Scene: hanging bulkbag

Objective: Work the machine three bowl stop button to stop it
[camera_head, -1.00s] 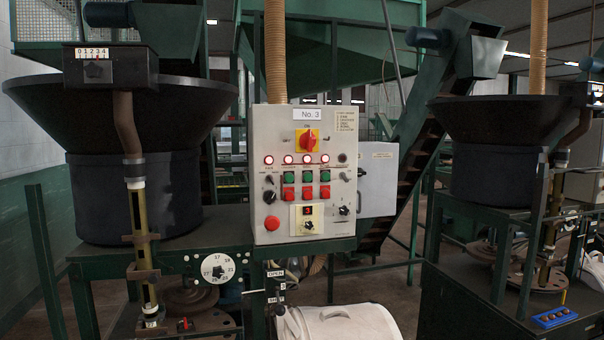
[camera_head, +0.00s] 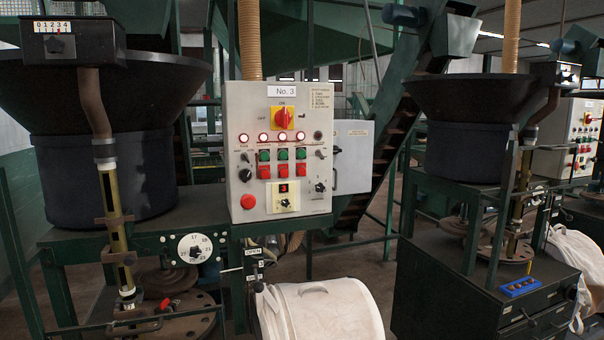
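A pale grey control panel marked "No. 3" (camera_head: 243,110) stands upright in the middle of the head view. Below a row of lit red lamps (camera_head: 263,137) it has three green buttons (camera_head: 282,155) and, directly under them, three red buttons: left (camera_head: 264,172), middle (camera_head: 282,171) and right (camera_head: 301,170). The small labels are too small to read, so I cannot tell which red button is the bowl's. A larger round red button (camera_head: 248,201) sits at lower left, and a red rotary switch on yellow (camera_head: 283,117) near the top. Neither of my grippers shows.
A large dark bowl (camera_head: 110,95) on a green frame stands left of the panel. A second bowl machine (camera_head: 465,110) stands at right, with another control panel (camera_head: 575,130) beyond it. A white bag or drum (camera_head: 330,310) sits below the panel. Dark floor shows between the machines.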

